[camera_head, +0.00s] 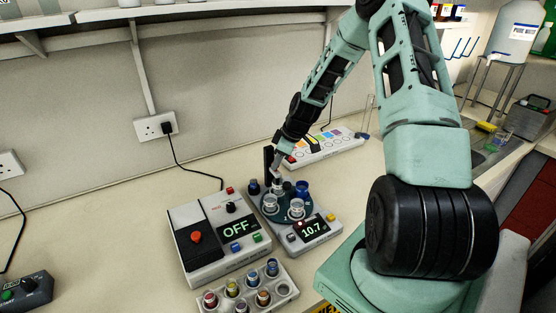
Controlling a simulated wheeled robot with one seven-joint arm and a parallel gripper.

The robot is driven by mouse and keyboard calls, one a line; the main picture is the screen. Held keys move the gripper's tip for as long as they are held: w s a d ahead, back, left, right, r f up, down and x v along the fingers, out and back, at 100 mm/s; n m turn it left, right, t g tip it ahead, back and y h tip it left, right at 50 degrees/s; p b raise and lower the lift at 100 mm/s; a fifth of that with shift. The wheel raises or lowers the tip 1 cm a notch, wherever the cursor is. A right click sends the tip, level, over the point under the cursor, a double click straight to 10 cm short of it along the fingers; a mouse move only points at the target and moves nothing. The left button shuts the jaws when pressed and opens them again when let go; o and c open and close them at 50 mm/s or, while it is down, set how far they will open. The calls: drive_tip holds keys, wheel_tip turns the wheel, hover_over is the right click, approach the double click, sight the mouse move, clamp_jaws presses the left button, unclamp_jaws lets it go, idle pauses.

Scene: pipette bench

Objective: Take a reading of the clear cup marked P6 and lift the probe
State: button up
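A small meter (322,232) with a lit display reading 10.7 stands in the middle of the bench. It has a round dark carousel (284,214) holding several cups. Two clear cups, a left one (270,202) and a right one (297,207), sit near its front, and darker blue ones are behind. Their markings are too small to read, so I cannot tell which is P6. A black upright post (268,163) rises behind the carousel. My gripper (277,168) reaches down beside this post, above the cups. Its fingertips and the probe's tip are too small to make out.
A grey-black unit (215,262) showing OFF stands left of the meter. A rack (284,301) of coloured vials is in front. A pale panel with coloured patches (325,148) lies behind.

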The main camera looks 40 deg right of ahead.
clamp_jaws()
drive_tip(key=shift+w+r+p, duration=0.1)
drive_tip(key=shift+r+p, duration=0.75)
drive_tip(key=shift+r, duration=2.05)
drive_tip(key=shift+o, duration=2.1)
unclamp_jaws()
drive_tip(key=b+v, duration=0.4)
drive_tip(key=v, duration=1.3)
drive_tip(key=shift+r, duration=0.15)
